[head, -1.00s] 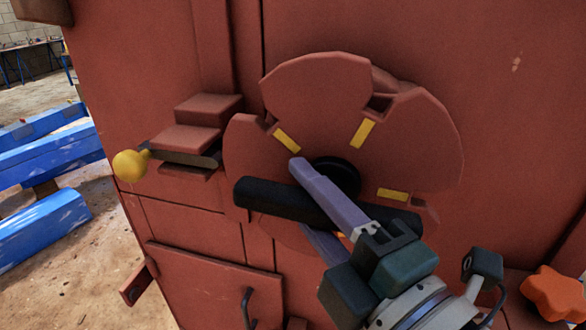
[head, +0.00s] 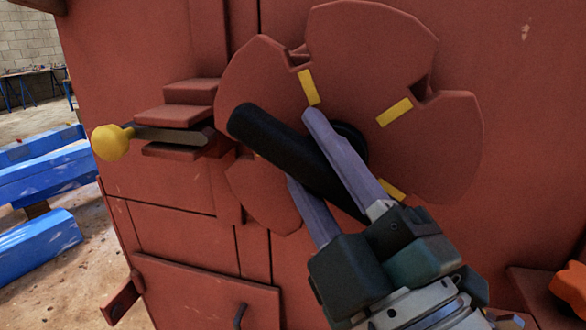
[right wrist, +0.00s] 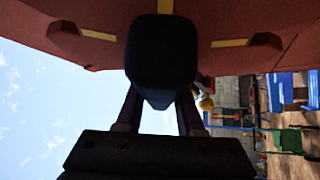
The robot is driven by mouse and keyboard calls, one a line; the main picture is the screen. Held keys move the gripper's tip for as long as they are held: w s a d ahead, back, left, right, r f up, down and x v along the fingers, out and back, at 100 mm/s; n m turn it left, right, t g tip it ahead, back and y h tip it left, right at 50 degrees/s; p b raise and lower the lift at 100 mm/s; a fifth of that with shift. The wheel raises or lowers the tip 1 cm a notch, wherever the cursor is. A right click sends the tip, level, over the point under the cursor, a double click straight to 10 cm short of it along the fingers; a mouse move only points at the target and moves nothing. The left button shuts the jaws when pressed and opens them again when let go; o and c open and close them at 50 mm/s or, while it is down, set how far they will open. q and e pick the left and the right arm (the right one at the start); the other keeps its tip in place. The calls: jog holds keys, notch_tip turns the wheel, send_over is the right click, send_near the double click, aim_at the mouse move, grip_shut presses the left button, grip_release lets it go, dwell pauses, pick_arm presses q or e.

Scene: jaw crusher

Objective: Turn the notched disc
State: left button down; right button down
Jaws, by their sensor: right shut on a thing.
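The notched disc (head: 440,130) is a large red-brown wheel on the front of the red machine, with notches in its rim and a yellow mark by each notch. A thick black bar (head: 285,150) crosses its face near the dark hub and tilts, its upper end to the left. My right gripper (head: 300,150) is shut on the bar, with one purple-grey finger on each side. In the right wrist view the bar's dark end (right wrist: 162,60) stands between the fingers, and part of the disc (right wrist: 220,25) shows behind. My left gripper is not in view.
Left of the disc, a latch with a yellow knob (head: 111,142) sits in a red bracket (head: 178,115); its inner end is near the disc's rim. An orange star-shaped knob (head: 572,287) is at the lower right. Blue beams (head: 40,185) lie on the ground at the left.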

jog(key=shift+w+d+f+m, duration=0.15)
jog(key=shift+d+f+m, duration=0.05)
jog(key=shift+f+m, duration=0.2)
jog(key=c, duration=0.9)
grip_release()
jog(key=shift+h, duration=0.4)
jog(key=shift+c, duration=0.2)
jog(key=o, duration=0.3)
jog(key=shift+d+r, duration=0.1)
jog(key=shift+r, duration=0.05)
jog(key=shift+o, duration=0.2)
jog(key=shift+r, duration=0.1)
jog(key=b+v, duration=0.2)
jog(key=v, duration=0.7)
jog(key=shift+s+f+b, duration=0.2)
jog(key=shift+f+b, duration=0.1)
jog(key=shift+b, duration=0.1)
jog(key=shift+s+d, duration=0.1)
jog(key=shift+s, duration=0.05)
